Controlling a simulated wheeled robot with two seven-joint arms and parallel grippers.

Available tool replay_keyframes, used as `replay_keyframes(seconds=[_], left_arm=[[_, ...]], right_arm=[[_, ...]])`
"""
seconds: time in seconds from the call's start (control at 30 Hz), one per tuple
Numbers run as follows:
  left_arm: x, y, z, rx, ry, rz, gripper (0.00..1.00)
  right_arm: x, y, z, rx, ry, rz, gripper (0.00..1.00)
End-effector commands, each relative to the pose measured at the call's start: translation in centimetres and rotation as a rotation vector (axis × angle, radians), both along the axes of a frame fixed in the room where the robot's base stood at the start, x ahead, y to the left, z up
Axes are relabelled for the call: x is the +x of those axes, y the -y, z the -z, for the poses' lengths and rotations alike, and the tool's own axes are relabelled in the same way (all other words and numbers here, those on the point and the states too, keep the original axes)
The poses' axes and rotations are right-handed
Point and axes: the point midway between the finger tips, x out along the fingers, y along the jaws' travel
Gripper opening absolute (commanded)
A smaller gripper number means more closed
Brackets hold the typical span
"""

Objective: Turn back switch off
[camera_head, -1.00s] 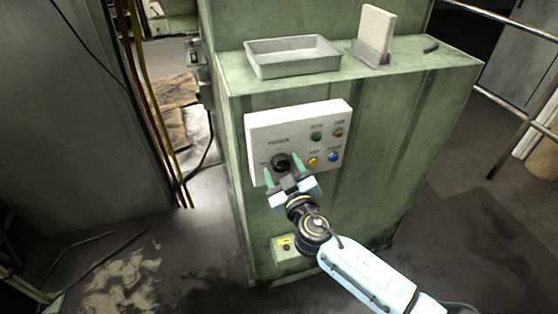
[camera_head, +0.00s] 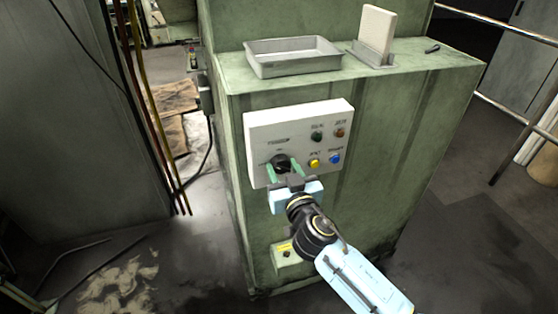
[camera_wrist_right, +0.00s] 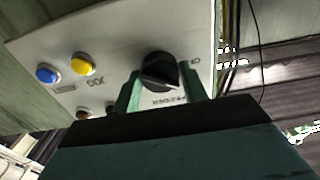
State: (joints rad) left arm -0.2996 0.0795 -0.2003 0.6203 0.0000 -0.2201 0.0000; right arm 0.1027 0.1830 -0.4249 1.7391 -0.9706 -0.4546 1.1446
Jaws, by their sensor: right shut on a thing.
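The black rotary power switch (camera_head: 281,161) is on the left part of the white control panel (camera_head: 262,130), on the front of the green machine. My right gripper (camera_head: 284,170) is at the switch, with its green fingers on either side of the knob. In the right wrist view the black knob (camera_wrist_right: 160,72) sits between the two fingertips (camera_wrist_right: 165,88), and its pointer ridge looks tilted. The exact setting cannot be read. The right gripper is shut on the knob. My left gripper is not in view.
The panel also has a yellow button (camera_head: 314,163), a blue button (camera_head: 335,158), a green one (camera_head: 317,136) and a red-orange one (camera_head: 340,132). A grey tray (camera_head: 293,70) and a holder with a pale block (camera_head: 376,32) stand on the machine top.

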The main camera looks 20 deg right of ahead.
Motion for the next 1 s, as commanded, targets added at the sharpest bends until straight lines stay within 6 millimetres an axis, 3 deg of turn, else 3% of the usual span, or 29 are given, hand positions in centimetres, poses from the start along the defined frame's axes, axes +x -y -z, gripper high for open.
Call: replay_keyframes(seconds=[0.1, 0.23, 0.8, 1.0], left_arm=[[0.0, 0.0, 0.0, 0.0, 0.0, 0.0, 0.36], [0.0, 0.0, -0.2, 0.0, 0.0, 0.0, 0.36], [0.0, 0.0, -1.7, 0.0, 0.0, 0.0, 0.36], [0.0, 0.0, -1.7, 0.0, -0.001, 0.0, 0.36]], right_arm=[[0.0, 0.0, 0.0, -0.001, -0.001, 0.0, 0.06], [0.0, 0.0, 0.0, -0.056, 0.001, 0.0, 0.06], [0.0, 0.0, 0.0, -0.638, 0.02, 0.0, 0.06], [0.0, 0.0, 0.1, -0.672, 0.022, 0.0, 0.06]])
